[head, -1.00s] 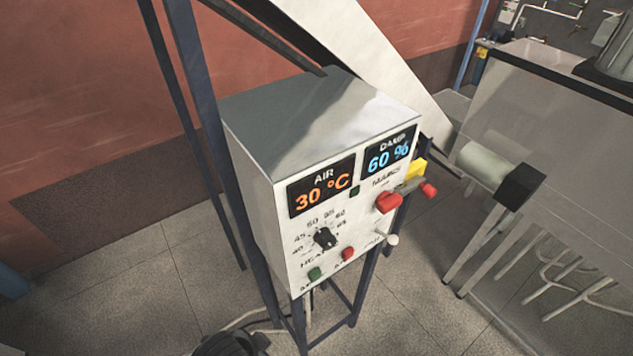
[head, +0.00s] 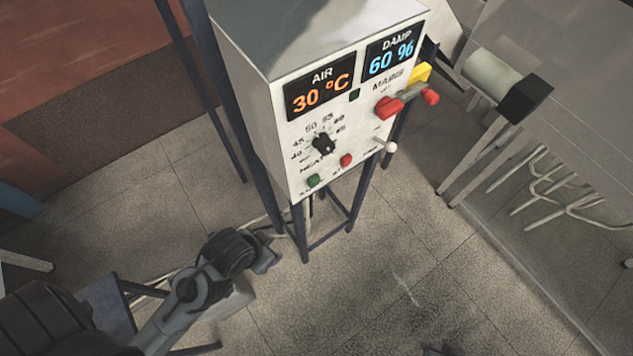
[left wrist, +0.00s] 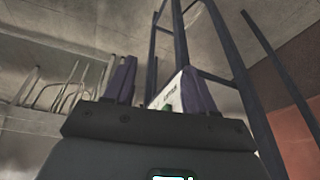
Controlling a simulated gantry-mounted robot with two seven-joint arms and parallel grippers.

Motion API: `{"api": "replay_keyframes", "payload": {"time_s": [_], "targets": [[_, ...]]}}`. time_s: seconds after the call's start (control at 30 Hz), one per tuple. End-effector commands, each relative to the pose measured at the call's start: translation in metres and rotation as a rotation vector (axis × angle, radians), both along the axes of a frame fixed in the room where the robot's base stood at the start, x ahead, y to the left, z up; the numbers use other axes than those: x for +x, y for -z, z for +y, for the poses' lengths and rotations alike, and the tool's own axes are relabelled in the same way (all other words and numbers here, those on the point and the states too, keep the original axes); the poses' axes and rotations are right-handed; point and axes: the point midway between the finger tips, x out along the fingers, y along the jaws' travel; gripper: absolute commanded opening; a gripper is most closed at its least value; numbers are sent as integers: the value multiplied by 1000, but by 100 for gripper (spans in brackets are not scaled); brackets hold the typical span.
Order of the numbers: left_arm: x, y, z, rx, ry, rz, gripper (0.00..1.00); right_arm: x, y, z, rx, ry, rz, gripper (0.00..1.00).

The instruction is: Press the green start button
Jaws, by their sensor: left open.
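The green start button (head: 313,180) sits at the lower left of the white control panel's front, below the heat dial (head: 324,144). A red button (head: 346,160) is to its right. My left gripper (head: 268,260) is below and left of the green button, apart from the panel. In the left wrist view my left gripper (left wrist: 158,88) is open and empty, its two fingers spread. Part of the white panel (left wrist: 170,93) shows between and behind the fingers. A small green spot at its base may be the button, too small to be sure. My right gripper is not in view.
The control box (head: 290,50) stands on a dark blue frame (head: 300,235). A red-handled switch (head: 389,107) and a white-tipped lever (head: 390,147) stick out on the right. A grey table (head: 570,60) stands at the right. The floor in front is clear.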

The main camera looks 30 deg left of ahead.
Motion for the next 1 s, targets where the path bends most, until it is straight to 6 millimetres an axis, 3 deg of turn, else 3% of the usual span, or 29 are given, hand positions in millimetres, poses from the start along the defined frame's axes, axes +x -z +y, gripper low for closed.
{"api": "replay_keyframes", "payload": {"time_s": [0.17, 0.5, 1.0], "targets": [[0, 0, 0, 0, 0, 0, 54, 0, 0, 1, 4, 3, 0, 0], [0, 0, 0, 0, 0, 0, 2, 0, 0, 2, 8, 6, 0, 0], [0, 0, 0, 0, 0, 0, 0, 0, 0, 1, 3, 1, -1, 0]]}}
